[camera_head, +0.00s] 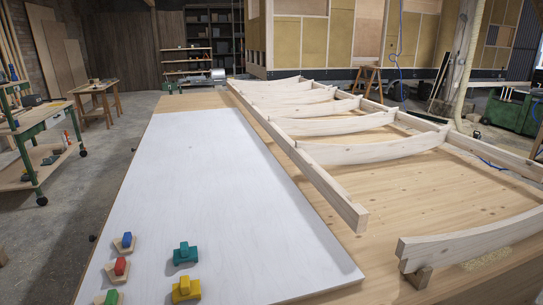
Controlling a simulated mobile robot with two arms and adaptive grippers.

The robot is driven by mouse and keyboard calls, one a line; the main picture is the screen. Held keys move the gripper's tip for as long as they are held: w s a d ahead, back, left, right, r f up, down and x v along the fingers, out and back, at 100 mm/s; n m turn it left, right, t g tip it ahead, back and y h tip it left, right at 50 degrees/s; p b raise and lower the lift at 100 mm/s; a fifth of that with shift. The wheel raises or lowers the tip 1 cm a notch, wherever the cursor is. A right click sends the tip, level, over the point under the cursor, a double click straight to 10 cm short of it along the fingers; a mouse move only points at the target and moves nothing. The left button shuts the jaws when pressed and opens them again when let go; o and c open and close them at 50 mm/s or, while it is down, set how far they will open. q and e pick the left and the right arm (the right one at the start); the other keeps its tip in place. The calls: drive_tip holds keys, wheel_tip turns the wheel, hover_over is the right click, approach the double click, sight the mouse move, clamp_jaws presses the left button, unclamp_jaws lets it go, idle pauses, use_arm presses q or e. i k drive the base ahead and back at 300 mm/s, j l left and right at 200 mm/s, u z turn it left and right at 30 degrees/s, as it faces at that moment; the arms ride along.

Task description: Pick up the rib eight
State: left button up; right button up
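Several pale curved wooden ribs lie across a long timber frame (310,170) on the wooden deck. The nearest rib (470,238) is at the lower right; its left end sits by a small wood block (419,277), and its right end runs out of the picture. Another rib (375,152) spans the frame farther back, with more ribs (322,125) behind it. No number shows on any rib, so I cannot tell which is rib eight. Neither of my grippers is in view.
A white panel (210,190) covers the left of the deck. Blue, red and green pieces on wooden bases (122,268), a teal block (186,253) and a yellow block (186,289) sit at its near end. A green cart (45,125) stands left; floor between is clear.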

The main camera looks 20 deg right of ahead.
sight(415, 253)
drive_tip(key=l, duration=2.9)
drive_tip(key=l+z, duration=0.1)
drive_tip(key=l, duration=0.55)
drive_tip(key=i+l, duration=0.15)
drive_tip(key=l, duration=0.55)
drive_tip(key=z, duration=0.05)
